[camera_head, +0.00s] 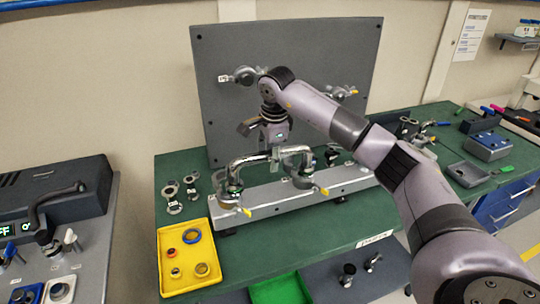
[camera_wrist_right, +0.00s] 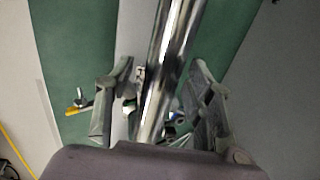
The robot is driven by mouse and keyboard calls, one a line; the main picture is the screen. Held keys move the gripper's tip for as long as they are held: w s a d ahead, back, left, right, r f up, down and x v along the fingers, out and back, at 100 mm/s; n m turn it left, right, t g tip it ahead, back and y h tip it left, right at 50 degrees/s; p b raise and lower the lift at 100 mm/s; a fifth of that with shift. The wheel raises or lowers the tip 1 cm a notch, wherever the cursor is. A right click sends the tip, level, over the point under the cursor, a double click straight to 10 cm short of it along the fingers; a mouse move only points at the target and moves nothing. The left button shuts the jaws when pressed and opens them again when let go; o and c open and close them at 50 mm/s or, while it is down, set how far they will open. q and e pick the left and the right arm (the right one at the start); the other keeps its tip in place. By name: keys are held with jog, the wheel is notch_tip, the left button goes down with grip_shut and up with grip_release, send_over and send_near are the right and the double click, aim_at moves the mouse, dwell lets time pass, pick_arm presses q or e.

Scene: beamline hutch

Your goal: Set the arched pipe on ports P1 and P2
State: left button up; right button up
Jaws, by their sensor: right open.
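The arched pipe (camera_head: 252,159) is a shiny metal tube over the grey metal rail on the green table. Its two ends come down at ports on the left half of the rail, near yellow-handled clamps (camera_head: 243,210). Whether the ends are fully seated is too small to tell. My right gripper (camera_head: 275,153) is above the pipe, pointing down. In the right wrist view the pipe (camera_wrist_right: 168,70) runs between the two spread fingers (camera_wrist_right: 163,100), with gaps on both sides. The port labels are not readable. My left gripper is not in view.
A yellow tray (camera_head: 171,288) with rings stands at front left, a green tray (camera_head: 282,290) lower in front. A large grey panel (camera_head: 290,50) with fittings stands behind the rail (camera_head: 345,181). Loose fittings (camera_head: 171,197) lie left of the rail. Grey equipment (camera_head: 60,180) is at left.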

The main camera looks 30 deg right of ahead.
notch_tip(320, 180, up, 12)
jog(key=s, duration=0.2)
jog(key=shift+s+a+f, duration=0.15)
jog(key=shift+a, duration=0.1)
